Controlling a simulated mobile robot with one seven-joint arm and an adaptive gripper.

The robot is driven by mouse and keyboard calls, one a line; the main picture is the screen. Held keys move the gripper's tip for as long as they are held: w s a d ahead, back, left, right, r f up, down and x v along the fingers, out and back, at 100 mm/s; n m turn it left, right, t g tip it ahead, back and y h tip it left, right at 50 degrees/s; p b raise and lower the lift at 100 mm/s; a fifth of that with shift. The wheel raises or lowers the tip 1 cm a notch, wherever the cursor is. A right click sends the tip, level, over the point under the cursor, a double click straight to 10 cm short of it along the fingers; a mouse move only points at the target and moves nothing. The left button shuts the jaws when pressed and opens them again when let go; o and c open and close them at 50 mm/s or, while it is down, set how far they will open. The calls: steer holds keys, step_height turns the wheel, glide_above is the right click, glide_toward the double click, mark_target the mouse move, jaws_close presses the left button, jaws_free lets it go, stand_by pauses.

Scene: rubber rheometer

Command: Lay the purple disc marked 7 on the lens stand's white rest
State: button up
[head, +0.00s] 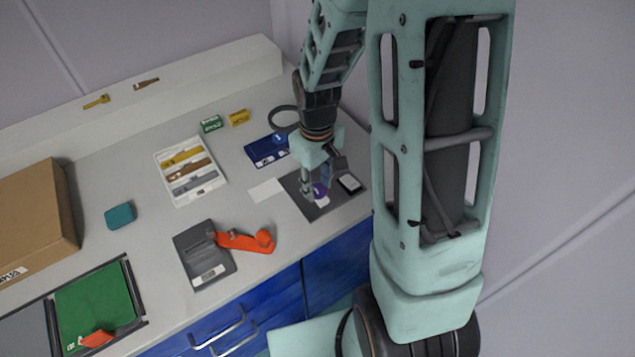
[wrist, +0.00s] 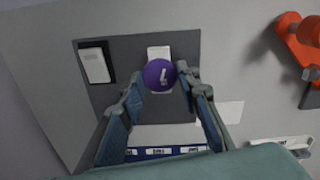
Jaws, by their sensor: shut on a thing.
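The purple disc (wrist: 160,75) has a white marking and sits between the fingertips of my gripper (wrist: 163,80) in the wrist view. My gripper is shut on it. In the head view, the disc (head: 320,190) shows small below my gripper (head: 317,187). The white rest (wrist: 158,52) is a pale patch on a dark grey plate (wrist: 130,55); the disc covers its lower part in the wrist view. In the head view, the plate (head: 297,195) lies near the counter's right front edge. The gap between disc and rest is unclear.
A black-framed white panel (wrist: 95,63) stands on the plate. A dark ring (head: 283,117) and blue rack (head: 266,151) are behind. A white card (head: 266,190), a grey device with an orange lever (head: 240,241) and a white tray (head: 200,190) are to the left.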

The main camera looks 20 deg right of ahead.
steer(key=shift+f, duration=0.25)
steer(key=o, duration=0.9)
steer(key=shift+o, duration=0.2)
steer(key=shift+r, duration=0.1)
step_height(320, 180, up, 12)
